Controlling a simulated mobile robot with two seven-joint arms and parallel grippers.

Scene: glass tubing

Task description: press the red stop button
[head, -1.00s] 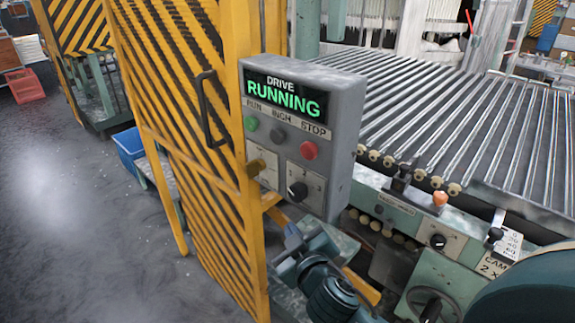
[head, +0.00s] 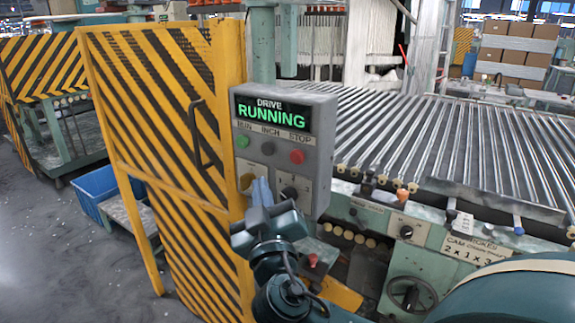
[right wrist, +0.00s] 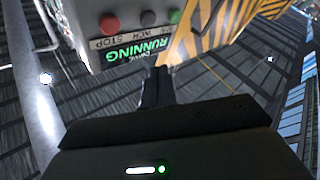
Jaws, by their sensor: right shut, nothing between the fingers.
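The red stop button (head: 297,157) is on the right end of the button row on a grey control box (head: 326,135). The box's display (head: 272,114) reads "DRIVE RUNNING" in green and white. The red button also shows in the right wrist view (right wrist: 109,23), where the box appears upside down. My right gripper (head: 261,190) is shut and empty, its fingers pointing up in front of the box's lower left part. It is below and left of the red button and apart from it. The shut fingers show in the right wrist view (right wrist: 156,85). My left gripper is not in view.
A green button (head: 242,142) and a dark inch button (head: 267,148) share the row. A black knob (head: 289,194) sits below. A yellow-black striped guard (head: 165,120) with a handle stands left of the box; a roller bed (head: 430,140) lies right.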

